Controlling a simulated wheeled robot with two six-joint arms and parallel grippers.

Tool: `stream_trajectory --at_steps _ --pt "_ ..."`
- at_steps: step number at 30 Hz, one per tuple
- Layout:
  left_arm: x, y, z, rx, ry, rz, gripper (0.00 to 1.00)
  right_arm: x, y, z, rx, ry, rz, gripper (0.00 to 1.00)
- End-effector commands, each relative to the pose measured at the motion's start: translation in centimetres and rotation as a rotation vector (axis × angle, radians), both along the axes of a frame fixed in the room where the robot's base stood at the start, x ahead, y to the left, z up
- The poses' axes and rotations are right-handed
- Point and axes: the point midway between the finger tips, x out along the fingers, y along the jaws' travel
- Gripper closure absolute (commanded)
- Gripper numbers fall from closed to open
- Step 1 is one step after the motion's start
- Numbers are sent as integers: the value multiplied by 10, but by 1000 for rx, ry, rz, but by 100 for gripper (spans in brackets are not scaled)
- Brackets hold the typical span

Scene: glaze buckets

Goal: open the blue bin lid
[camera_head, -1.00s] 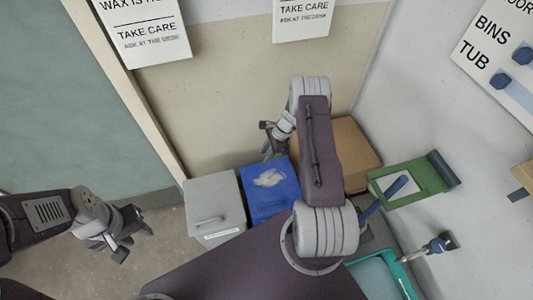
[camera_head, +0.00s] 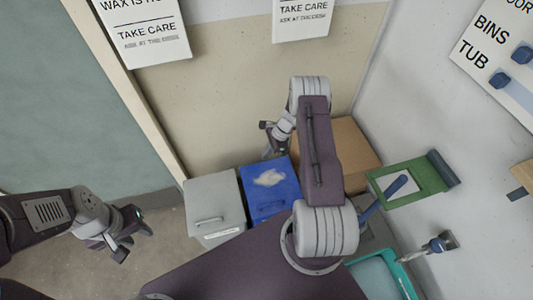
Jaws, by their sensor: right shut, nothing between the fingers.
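The blue bin (camera_head: 282,213) stands against the back wall, partly hidden by my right arm and body. Its blue lid (camera_head: 285,190) appears closed, with a pale splotch on top and a handle (camera_head: 266,207) near the front edge. My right gripper (camera_head: 268,140) is shut and empty, above and behind the lid's back edge in the picture, apart from the handle. My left gripper (camera_head: 133,237) is open and empty at the left, over the floor and away from the bins.
A grey lidded bin (camera_head: 213,195) stands directly left of the blue bin. A cardboard box (camera_head: 350,150) sits to the right. A green board (camera_head: 420,182), a wall fixture (camera_head: 440,243) and a teal tub (camera_head: 400,270) are further right. The floor at left is clear.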

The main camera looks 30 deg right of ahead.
Motion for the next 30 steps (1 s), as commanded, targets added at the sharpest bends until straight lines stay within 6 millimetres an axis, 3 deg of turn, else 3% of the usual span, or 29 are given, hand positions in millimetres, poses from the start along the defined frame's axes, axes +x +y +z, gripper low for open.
stream_trajectory --at_steps 24,28,30 --pt "0 0 0 0 0 0 64 0 0 0 0 0 0 100" --pt "0 0 0 0 0 0 64 0 0 0 0 0 0 66" --pt "0 0 0 0 0 0 64 0 0 0 0 0 0 66"
